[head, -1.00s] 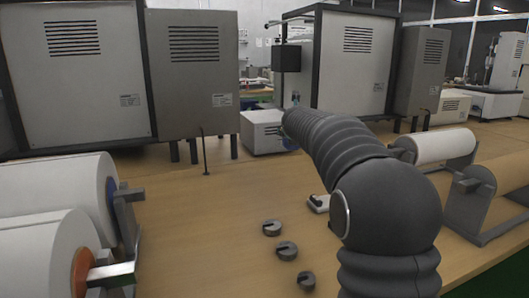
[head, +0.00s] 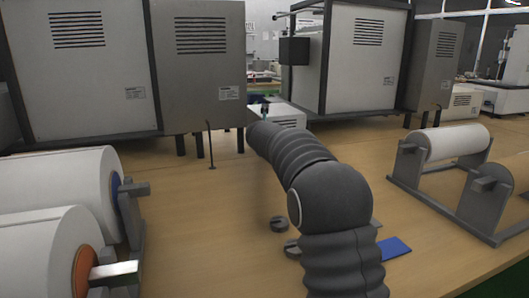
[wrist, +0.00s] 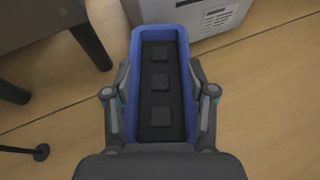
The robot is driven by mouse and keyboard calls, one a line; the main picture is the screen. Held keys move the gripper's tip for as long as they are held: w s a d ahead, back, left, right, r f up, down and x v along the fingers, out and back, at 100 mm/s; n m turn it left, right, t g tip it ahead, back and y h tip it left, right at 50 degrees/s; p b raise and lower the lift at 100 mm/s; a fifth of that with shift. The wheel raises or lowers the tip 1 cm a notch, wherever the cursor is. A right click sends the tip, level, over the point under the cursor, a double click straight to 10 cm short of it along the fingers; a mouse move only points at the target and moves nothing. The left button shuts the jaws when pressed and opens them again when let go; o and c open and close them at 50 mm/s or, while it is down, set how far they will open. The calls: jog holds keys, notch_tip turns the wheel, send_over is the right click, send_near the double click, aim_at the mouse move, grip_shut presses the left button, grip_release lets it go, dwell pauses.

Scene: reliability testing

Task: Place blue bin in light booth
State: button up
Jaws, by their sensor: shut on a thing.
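The blue bin (wrist: 181,108) is a long narrow tray with blue walls and a dark inside holding three dark square blocks, seen from above in the wrist view. My gripper (wrist: 160,93) is shut on it, one finger against each long side. The bin is over or near the wooden table, beside a white vented box (wrist: 205,15); its height is unclear. In the head view my arm hides the gripper and most of what it holds. Large grey vented cabinets (head: 80,85) and (head: 350,60) stand at the back; I cannot tell which is the light booth.
White rolls (head: 60,190) on stands are at left, another roll (head: 455,142) at right. A thin post (head: 211,150) stands before the left cabinets. Small grey slotted weights (head: 280,224) and a flat blue piece (head: 395,248) lie near my arm. The middle table (head: 190,225) is clear.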

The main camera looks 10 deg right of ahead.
jog(key=shift+f+b, duration=0.95)
jog(key=shift+f, duration=1)
jog(key=shift+f, duration=0.1)
jog(key=o, duration=1.2)
